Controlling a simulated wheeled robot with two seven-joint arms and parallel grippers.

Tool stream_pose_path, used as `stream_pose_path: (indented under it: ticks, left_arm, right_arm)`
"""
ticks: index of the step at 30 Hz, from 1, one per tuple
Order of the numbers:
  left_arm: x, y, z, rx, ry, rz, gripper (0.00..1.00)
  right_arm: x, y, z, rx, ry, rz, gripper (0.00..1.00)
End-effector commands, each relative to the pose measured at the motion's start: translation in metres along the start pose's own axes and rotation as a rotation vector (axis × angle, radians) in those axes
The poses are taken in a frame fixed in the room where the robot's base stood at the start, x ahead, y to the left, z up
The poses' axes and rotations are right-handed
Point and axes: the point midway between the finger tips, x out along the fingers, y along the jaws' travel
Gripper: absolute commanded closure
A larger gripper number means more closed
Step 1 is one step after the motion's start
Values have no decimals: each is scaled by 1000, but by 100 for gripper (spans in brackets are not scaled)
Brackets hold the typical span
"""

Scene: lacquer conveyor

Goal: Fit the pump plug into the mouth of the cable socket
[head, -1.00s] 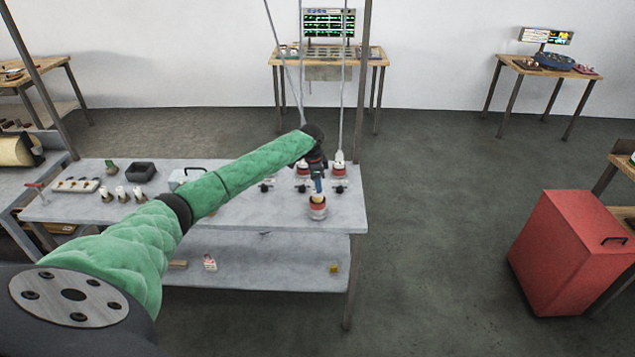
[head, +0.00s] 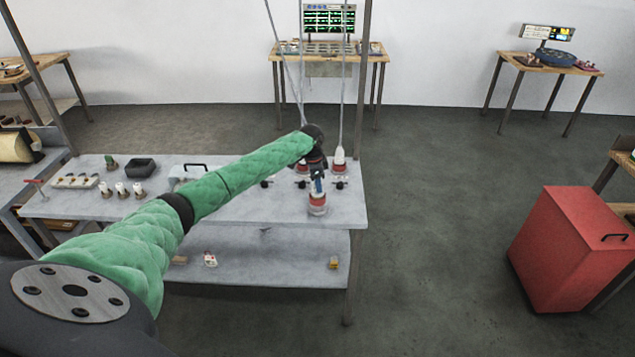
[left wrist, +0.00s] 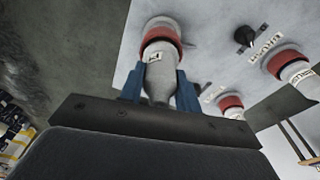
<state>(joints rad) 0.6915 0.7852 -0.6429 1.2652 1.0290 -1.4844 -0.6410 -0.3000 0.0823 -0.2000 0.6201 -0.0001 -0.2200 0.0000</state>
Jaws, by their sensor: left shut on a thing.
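My left gripper (head: 318,184) is over the front right of the grey table. In the left wrist view its blue fingers (left wrist: 160,90) are shut on the sides of a pale grey plug (left wrist: 161,72) with a small white label, too unclear to read. The plug's far end meets a red-collared socket (left wrist: 160,38) with a pale base, and the two look in line. I cannot tell how deep the plug sits. This socket also shows in the head view (head: 317,207), just below the fingers. My right gripper is not in view.
Behind stand other red-collared sockets with pale plugs, one at the right (head: 340,166) with a cable rising from it. Small black knobs (head: 267,184) are close by. A dark tray (head: 141,168) and several white-topped pieces (head: 121,189) are at the left. A red cabinet (head: 560,250) stands right.

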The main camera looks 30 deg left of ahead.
Motion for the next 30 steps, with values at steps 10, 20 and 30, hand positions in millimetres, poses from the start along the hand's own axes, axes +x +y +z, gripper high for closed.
stream_pose_path:
  ticks: [10,20,30]
  left_arm:
    - [2,0,0,0,0,0,42]
    - [-2,-1,0,1,1,-2,42]
    - [-45,-1,0,1,2,-2,42]
  right_arm:
    - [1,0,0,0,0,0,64]
    - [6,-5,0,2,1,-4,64]
    - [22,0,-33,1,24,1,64]
